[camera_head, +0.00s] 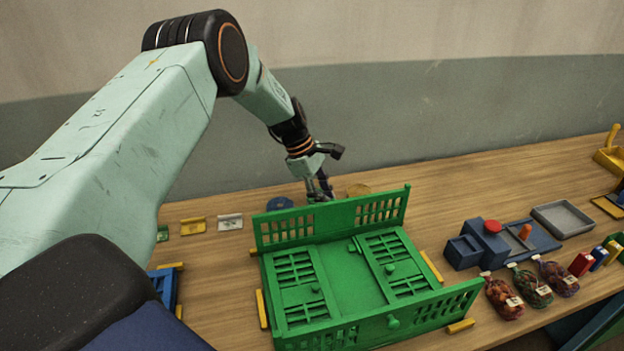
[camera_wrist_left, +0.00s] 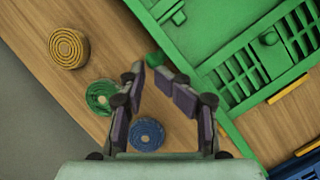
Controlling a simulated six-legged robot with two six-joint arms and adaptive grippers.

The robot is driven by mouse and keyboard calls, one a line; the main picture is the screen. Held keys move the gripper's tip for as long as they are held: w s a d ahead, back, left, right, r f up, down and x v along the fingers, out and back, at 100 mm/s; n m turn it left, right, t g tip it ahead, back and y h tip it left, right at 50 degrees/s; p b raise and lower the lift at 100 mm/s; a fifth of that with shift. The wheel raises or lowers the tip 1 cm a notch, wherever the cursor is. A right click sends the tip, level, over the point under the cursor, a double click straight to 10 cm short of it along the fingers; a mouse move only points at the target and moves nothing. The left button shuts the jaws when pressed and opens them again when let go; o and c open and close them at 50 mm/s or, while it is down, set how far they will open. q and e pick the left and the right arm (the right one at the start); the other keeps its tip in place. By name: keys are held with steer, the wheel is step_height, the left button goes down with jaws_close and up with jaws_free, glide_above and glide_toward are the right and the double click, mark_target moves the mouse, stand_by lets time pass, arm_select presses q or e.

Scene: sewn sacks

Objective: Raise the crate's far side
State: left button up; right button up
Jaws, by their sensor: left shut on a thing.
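The green crate (camera_head: 345,280) stands on the wooden table. The left and right sides lie folded down inside. My left gripper (camera_head: 320,194) is behind the far side, its tips partly hidden by that panel. In the wrist view my left gripper (camera_wrist_left: 158,72) is shut on a small green knob (camera_wrist_left: 154,59), which looks like the far side's knob. The crate (camera_wrist_left: 235,75) fills the upper right there. My right gripper is not in view.
Behind the crate lie yellow (camera_wrist_left: 69,48), green (camera_wrist_left: 99,97) and blue (camera_wrist_left: 147,134) coils. Yellow bars (camera_head: 262,309) lie close around the crate. To the right are filled net sacks (camera_head: 503,298), a blue fixture (camera_head: 490,243) and a grey tray (camera_head: 563,219).

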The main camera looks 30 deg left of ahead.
arm_select(q)
steer(key=w+a+r+b, duration=0.2)
steer(key=a+r, duration=0.1)
steer(key=a, duration=0.3)
steer(key=shift+a+r, duration=0.2)
steer(key=shift+a, duration=0.15)
stand_by(0.5)
stand_by(0.4)
steer(key=v, duration=1.2)
